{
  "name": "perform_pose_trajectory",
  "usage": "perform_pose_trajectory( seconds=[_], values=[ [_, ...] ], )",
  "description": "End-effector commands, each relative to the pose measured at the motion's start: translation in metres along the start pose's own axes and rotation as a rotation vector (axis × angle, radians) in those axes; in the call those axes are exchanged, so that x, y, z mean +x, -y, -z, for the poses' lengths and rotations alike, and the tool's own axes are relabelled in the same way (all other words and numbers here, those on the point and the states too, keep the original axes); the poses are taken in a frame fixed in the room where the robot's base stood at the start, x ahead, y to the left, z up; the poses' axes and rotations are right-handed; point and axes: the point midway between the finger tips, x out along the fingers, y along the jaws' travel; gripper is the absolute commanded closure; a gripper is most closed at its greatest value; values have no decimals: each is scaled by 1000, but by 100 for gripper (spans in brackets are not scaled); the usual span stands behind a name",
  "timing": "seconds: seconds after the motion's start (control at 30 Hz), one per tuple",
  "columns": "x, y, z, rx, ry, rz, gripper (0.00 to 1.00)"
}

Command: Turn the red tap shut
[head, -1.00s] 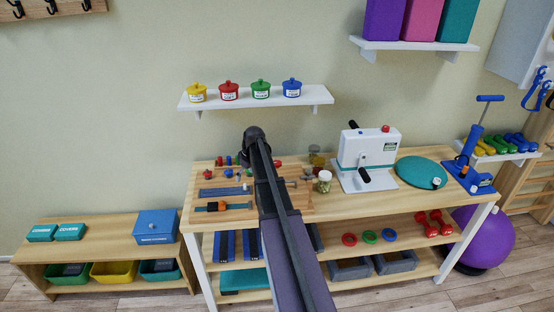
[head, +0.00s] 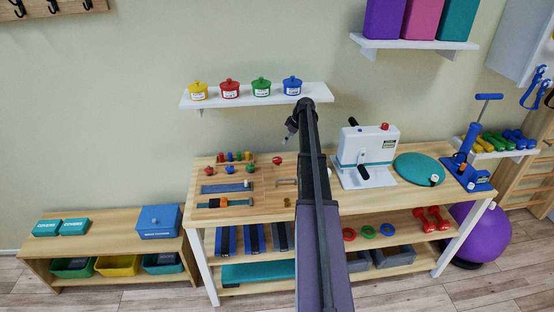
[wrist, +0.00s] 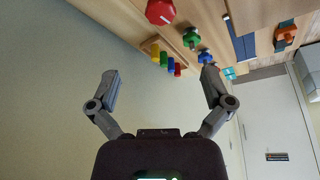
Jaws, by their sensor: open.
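A red knob (head: 277,160), which looks like the red tap, is at the right rear of the wooden board (head: 220,212) on the workbench. In the wrist view the red knob (wrist: 160,11) is at the top edge, partly cut off, beyond the fingertips. My gripper (head: 290,132) is above and slightly right of the red knob in the head view, small and dark there. In the wrist view my gripper (wrist: 160,78) has its two fingers wide apart with nothing between them. It is apart from the knob. How far the tap is turned cannot be told.
Green (wrist: 191,37) and blue (wrist: 205,57) knobs and several coloured pegs (wrist: 165,60) are near the red knob. A wall shelf (head: 255,101) with several pots is above. A white machine (head: 368,150) stands right of my arm.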

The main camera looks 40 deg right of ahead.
Motion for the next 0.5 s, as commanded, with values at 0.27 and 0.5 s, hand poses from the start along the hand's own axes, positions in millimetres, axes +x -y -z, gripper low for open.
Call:
perform_pose_trajectory(
  seconds=[0.27,0.5],
  values=[
    [4,0,-1,1,1,0,0],
    [18,0,-2,1,1,0,0]
  ],
)
